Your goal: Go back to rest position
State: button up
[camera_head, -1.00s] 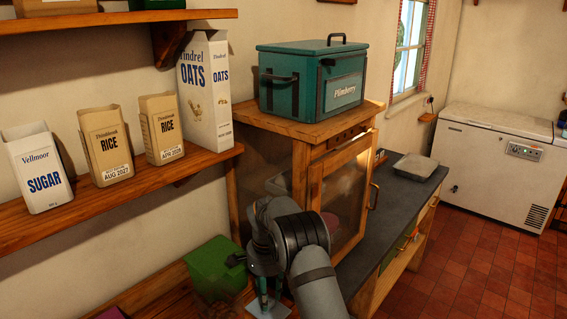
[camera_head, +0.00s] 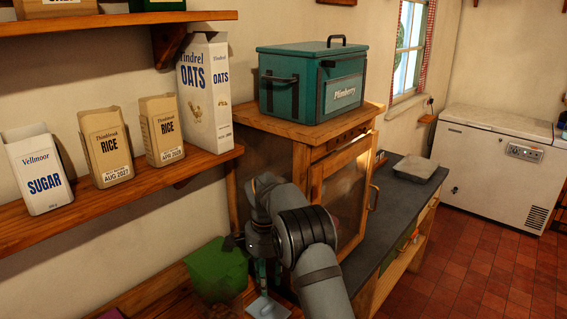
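My gripper (camera_head: 262,280) hangs pointing down at the end of my grey arm, in front of the wooden cabinet. Its fingers are small and partly hidden by the wrist, so I cannot tell whether they are open or shut. A pale flat piece (camera_head: 268,308) shows just below the fingers. A green container (camera_head: 216,272) is immediately left of the gripper and looks tilted. I cannot tell whether the gripper touches it.
A wooden cabinet (camera_head: 300,170) with a glass door stands behind my arm, bearing a teal Plimberry box (camera_head: 290,85). The shelf (camera_head: 150,183) at left holds sugar, rice and oats packages. A dark counter (camera_head: 400,205) and white freezer (camera_head: 490,170) are at right.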

aim_at(268, 307)
notch_tip(268, 307, down, 10)
jog(key=shift+s+f+p, duration=0.1)
jog(key=shift+f+p, duration=0.05)
jog(key=shift+p, duration=0.65)
jog(key=shift+w+b, duration=0.2)
jog(key=shift+b, duration=0.1)
notch_tip(268, 307, up, 4)
jog(key=shift+d+f+b, duration=0.15)
jog(key=shift+f+b, duration=0.05)
jog(key=shift+b, duration=0.7)
jog(key=s+d+r+b, duration=0.3)
jog(key=d+r, duration=0.4)
jog(key=d, duration=0.4)
jog(key=s+r+m, duration=0.3)
jog(key=s+r, duration=0.2)
jog(key=s, duration=0.2)
jog(key=s+a+r+n+p, duration=0.2)
jog(key=s+a+r+p, duration=0.15)
jog(key=a+r, duration=0.4)
jog(key=s+a+r+n+p, duration=0.1)
jog(key=s+a+r+p, duration=0.25)
jog(key=r, duration=0.65)
jog(key=w+a+f+p, duration=0.1)
jog(key=w+a+f, duration=0.2)
jog(key=a+f, duration=0.3)
jog(key=a, duration=0.2)
jog(key=shift+w+a, duration=0.35)
jog(key=shift+w, duration=0.05)
